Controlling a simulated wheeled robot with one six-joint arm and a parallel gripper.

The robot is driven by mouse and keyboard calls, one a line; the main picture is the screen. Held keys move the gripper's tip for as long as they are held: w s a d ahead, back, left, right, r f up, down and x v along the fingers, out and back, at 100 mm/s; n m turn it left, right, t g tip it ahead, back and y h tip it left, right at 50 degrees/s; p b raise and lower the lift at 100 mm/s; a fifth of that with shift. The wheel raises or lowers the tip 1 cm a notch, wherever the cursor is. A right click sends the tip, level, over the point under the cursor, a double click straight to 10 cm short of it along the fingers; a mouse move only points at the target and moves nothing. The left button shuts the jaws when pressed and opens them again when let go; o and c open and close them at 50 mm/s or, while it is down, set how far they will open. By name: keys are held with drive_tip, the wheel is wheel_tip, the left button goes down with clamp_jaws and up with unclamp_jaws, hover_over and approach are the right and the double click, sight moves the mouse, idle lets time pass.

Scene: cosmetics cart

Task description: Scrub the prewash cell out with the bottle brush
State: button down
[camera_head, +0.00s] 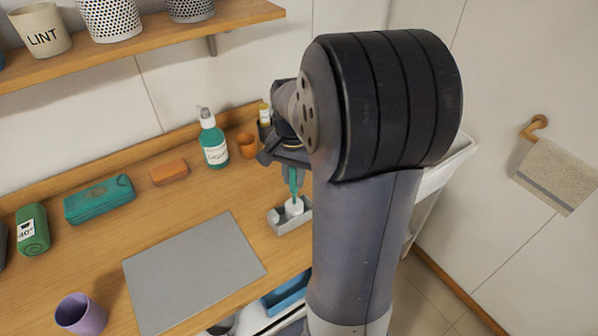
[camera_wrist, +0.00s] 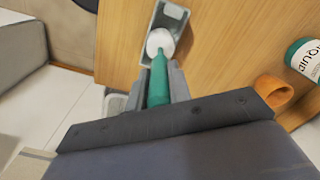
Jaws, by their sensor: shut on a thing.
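My gripper (camera_head: 293,172) is shut on the teal handle of the bottle brush (camera_head: 294,187) and points it downward. In the wrist view, my gripper (camera_wrist: 160,80) has a finger on each side of the green handle of the brush (camera_wrist: 158,78). The round white brush head is at the small grey drawer (camera_head: 278,217) on the counter. The drawer (camera_wrist: 178,14) also shows in the wrist view, with the white head over its near part. The head covers part of the inside, so I cannot tell which cell it is in or how deep.
A teal bottle (camera_head: 213,142) and an orange cup (camera_head: 247,145) stand behind the drawer. An orange block (camera_head: 169,172), a teal case (camera_head: 99,199), a green roll (camera_head: 32,230) and a purple cup (camera_head: 80,314) are further left. A grey mat (camera_head: 193,272) lies bare nearby.

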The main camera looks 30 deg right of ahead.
wheel_tip(320, 180, up, 9)
drive_tip(key=a+p, duration=0.2)
drive_tip(key=p, duration=0.4)
drive_tip(key=shift+a, duration=0.2)
idle(2.4)
idle(0.4)
